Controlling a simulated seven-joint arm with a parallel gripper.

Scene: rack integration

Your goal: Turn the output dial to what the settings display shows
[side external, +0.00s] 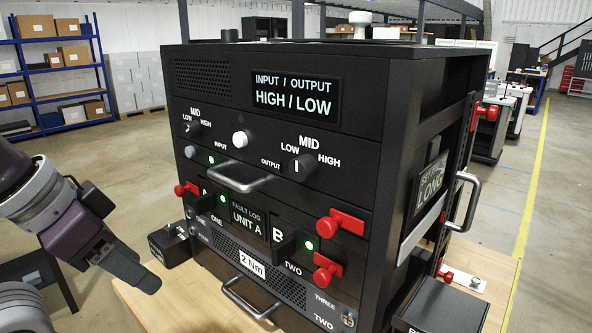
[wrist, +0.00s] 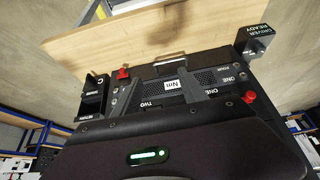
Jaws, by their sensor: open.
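The settings display (side external: 296,92) on the upper front of the black rack reads INPUT / OUTPUT, HIGH / LOW. The output dial (side external: 302,167) is a black knob below it, with LOW at its left, MID above and HIGH at its right. Its white mark looks near upright; the exact setting is hard to tell. The input dial (side external: 194,130) is a similar, smaller-looking knob at the left. My gripper (side external: 142,278) is at the lower left of the side view, apart from the rack and both dials. It is open and empty. Neither dial can be made out in the wrist view.
Metal handles (side external: 240,181) and red latches (side external: 340,222) stick out from the rack front. A white knob (side external: 240,138) sits between the dials. A small black box (side external: 170,245) stands on the wooden table (side external: 150,308). The space before the upper front is clear.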

